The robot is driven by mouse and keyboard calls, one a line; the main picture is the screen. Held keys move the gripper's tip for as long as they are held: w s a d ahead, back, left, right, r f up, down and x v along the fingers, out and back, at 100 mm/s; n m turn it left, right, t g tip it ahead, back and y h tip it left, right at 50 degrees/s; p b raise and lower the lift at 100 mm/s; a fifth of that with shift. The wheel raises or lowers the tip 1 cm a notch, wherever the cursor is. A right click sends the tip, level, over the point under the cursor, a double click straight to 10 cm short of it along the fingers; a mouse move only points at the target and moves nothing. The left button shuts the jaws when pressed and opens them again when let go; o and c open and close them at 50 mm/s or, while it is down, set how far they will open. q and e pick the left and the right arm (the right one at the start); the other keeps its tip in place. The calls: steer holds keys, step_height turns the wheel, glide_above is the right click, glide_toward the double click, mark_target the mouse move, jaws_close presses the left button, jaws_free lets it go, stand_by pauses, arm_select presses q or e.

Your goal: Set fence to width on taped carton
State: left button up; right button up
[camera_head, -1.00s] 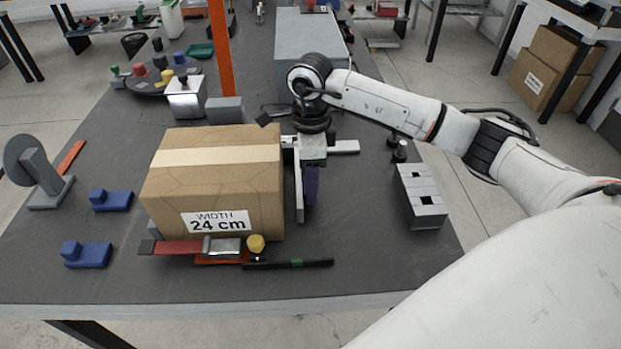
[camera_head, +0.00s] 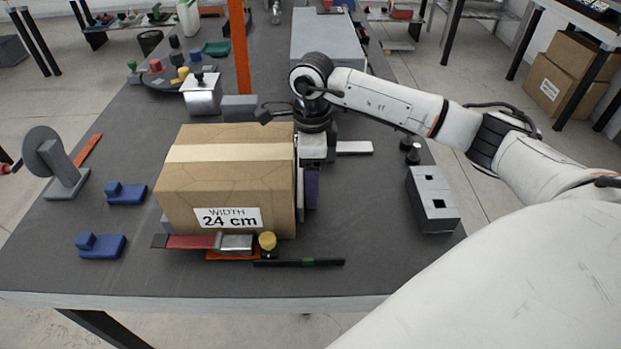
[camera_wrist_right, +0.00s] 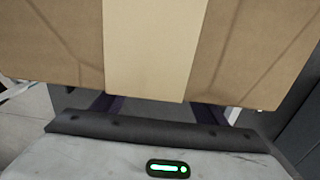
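The taped carton (camera_head: 225,185) sits on the dark bench, with a pale tape strip across its top and a "WIDTH 24 cm" label (camera_head: 228,217) on its front. A pale upright fence plate (camera_head: 300,190) stands against or very close to the carton's right side. My right gripper (camera_head: 312,185) points down beside the plate, on its right, with a purple finger showing. In the right wrist view, the carton (camera_wrist_right: 60,40) and its tape fill the upper part. Two dark purple fingers stand apart below it, so the gripper (camera_wrist_right: 155,108) looks open. My left gripper is out of view.
A red bar with a metal block and yellow knob (camera_head: 267,241) lies along the carton's front. A black rod (camera_head: 300,262) lies nearby. Blue blocks (camera_head: 126,194) stand left, a grey slotted block (camera_head: 433,200) right. An orange post (camera_head: 239,50) rises behind.

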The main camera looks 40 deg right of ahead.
step_height(320, 180, up, 10)
steer(key=shift+r, duration=0.15)
stand_by(0.6)
stand_by(0.4)
